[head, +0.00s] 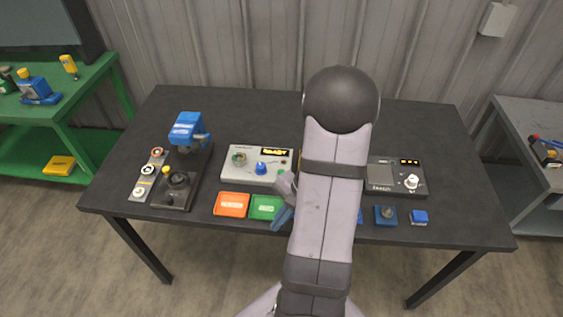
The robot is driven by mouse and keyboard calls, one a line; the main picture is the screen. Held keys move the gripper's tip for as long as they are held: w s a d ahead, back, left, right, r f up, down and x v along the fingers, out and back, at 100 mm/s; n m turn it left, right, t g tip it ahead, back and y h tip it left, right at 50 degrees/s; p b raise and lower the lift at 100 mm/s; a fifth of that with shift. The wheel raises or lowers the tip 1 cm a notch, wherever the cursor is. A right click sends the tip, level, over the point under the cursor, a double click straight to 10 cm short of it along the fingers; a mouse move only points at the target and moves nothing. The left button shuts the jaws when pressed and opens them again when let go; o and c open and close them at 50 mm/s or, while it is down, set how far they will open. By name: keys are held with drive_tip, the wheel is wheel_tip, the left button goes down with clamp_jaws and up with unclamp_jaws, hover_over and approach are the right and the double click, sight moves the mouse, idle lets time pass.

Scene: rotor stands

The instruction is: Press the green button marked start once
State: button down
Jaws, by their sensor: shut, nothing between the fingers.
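A green button pad (264,208) with small light lettering lies near the table's front edge, just right of an orange pad (231,205). The lettering is too small to read for certain. My gripper (281,216) is shut and empty at the green pad's right edge. My arm rises from the front and hides the table right of the gripper. Whether the fingertips touch the pad or hover over it I cannot tell.
Behind the pads stands a light grey box (256,165) with a blue knob and a lit display. A dark device (396,178) and small blue blocks (386,215) are on the right. A blue-headed stand (187,130) is on the left. The dark table (450,150) is clear at its right end.

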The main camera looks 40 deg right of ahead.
drive_tip(key=w+d+r+m+t+h, duration=0.2)
drive_tip(key=w+d+m+t, duration=0.2)
drive_tip(key=w+d+m, duration=0.5)
wheel_tip(320, 180, up, 5)
drive_tip(key=m+t+h, duration=0.2)
drive_tip(key=t+h, duration=0.1)
hover_over(281, 172)
drive_tip(key=s, duration=0.1)
drive_tip(key=shift+s+d+f+m, duration=0.1)
drive_tip(key=shift+m, duration=0.2)
drive_tip(key=shift+f, duration=0.1)
wheel_tip(281, 172, down, 7)
drive_tip(key=b, duration=0.5)
drive_tip(key=shift+f, duration=0.2)
drive_tip(key=shift+f+b, duration=0.6)
drive_tip(key=shift+b, duration=0.4)
